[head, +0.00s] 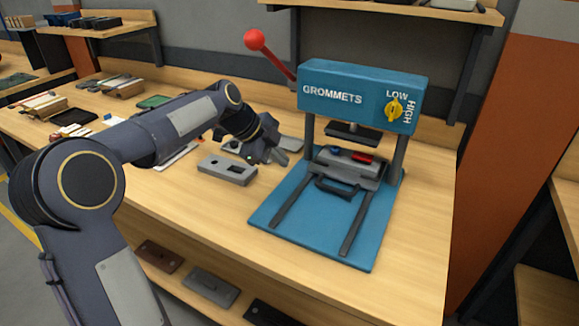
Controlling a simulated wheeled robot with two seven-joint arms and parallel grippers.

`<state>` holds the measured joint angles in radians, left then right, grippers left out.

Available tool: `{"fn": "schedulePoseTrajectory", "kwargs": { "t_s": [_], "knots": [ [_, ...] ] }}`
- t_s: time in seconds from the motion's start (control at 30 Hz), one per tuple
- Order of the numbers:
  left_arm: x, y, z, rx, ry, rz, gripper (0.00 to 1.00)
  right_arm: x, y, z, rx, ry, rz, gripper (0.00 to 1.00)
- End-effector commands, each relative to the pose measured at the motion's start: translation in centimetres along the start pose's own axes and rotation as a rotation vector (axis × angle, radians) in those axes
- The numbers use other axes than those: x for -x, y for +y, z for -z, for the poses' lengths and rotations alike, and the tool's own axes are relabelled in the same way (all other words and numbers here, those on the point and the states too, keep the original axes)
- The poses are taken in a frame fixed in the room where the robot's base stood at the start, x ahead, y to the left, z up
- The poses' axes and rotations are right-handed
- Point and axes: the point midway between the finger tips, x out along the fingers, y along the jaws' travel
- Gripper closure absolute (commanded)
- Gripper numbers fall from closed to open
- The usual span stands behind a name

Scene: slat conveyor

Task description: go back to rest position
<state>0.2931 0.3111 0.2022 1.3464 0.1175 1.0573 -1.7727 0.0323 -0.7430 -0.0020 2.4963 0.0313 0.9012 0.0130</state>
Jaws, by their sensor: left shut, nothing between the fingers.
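My left arm comes in from the left over the wooden bench. Its gripper (281,157) is shut and empty, left of the blue grommet press (310,226) and above the bench top. The press has a red-knobbed lever (255,40) tilted up to the left and a yellow dial (395,108) between LOW and HIGH. A grey sliding tray with a dark handle (337,189) sits under the press head, with a red piece and a blue piece on it. My right gripper is not in view.
A grey block with holes (227,170) lies on the bench below my left gripper. Several boards and small parts lie at the bench's far left. A shelf below the bench holds several flat plates (210,287). An orange pillar (520,130) stands at the right. The bench front is clear.

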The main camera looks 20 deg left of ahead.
Motion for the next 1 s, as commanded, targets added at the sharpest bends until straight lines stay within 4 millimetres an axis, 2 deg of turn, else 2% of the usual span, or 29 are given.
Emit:
{"fn": "schedulePoseTrajectory", "kwargs": {
  "t_s": [0.27,0.37,0.47,0.57,0.6,0.7,0.8,0.9,1.0],
  "knots": [
    [1.1,0.2,0.2,0.009,-0.002,0.0,1.0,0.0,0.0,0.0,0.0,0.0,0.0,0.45],
    [2.5,1.5,1.2,0.088,-0.016,0.002,1.0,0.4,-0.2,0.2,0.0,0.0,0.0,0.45],
    [4.9,4.9,2.8,0.271,-0.046,0.007,1.0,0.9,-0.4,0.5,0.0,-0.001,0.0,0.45],
    [7.5,10.0,4.5,0.54,-0.078,0.026,1.0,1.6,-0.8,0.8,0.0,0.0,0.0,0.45],
    [8.3,12.3,5.0,0.66,-0.086,0.037,1.0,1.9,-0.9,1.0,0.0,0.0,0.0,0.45],
    [9.5,18.2,5.9,0.956,-0.095,0.068,1.0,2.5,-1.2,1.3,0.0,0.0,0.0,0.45],
    [9.7,23.5,6.4,1.224,-0.086,0.093,1.0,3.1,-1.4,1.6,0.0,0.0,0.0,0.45],
    [9.2,27.6,6.7,1.433,-0.072,0.107,1.0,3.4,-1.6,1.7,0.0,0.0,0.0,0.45],
    [8.5,30.1,6.8,1.571,-0.059,0.113,1.0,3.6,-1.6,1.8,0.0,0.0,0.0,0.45]
  ]
}}
